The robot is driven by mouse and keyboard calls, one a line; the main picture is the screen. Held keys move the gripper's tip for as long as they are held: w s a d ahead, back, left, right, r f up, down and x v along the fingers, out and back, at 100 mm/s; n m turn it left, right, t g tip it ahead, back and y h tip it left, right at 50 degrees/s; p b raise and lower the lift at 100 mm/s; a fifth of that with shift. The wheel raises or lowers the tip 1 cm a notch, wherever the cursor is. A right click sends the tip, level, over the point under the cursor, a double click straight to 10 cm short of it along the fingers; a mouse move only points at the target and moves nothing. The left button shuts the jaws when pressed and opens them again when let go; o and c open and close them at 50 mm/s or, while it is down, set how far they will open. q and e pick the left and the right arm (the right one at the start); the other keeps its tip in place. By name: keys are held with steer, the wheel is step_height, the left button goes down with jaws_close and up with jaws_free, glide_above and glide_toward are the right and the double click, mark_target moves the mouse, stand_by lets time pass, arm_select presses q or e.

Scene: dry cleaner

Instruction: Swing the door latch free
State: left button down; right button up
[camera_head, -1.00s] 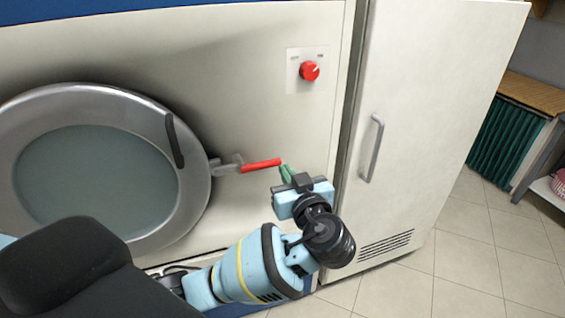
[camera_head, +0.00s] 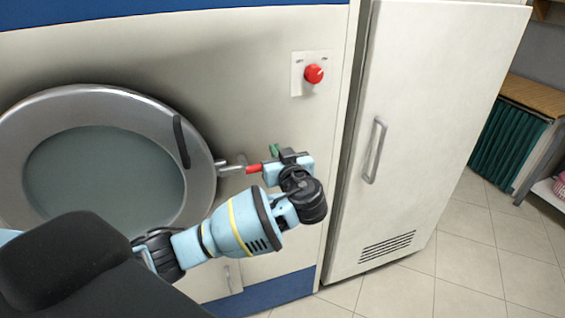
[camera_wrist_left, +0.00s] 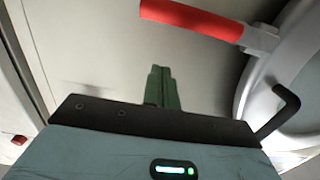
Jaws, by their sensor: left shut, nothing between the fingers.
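The door latch is a lever with a red grip (camera_head: 253,169) and a grey metal base (camera_head: 229,168), at the right edge of the round door (camera_head: 205,170). It points roughly sideways to the right. My left gripper (camera_head: 274,151) is at the grip's right end, its green fingertips just above it and its body hiding that end. In the left wrist view the red grip (camera_wrist_left: 190,18) crosses the top, beyond the shut, empty green fingers (camera_wrist_left: 160,85). The fingers look apart from the grip there; contact is unclear. My right gripper is not in view.
The round door carries a black curved handle (camera_head: 181,142). A red dial (camera_head: 314,74) is on the machine panel above the latch. A tall white cabinet (camera_head: 430,120) with a grey handle (camera_head: 374,150) stands to the right. The tiled floor (camera_head: 470,250) is open at lower right.

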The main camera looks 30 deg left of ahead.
arm_select(q)
steer(key=shift+w+a+f, duration=0.15)
steer(key=shift+f, duration=1.8)
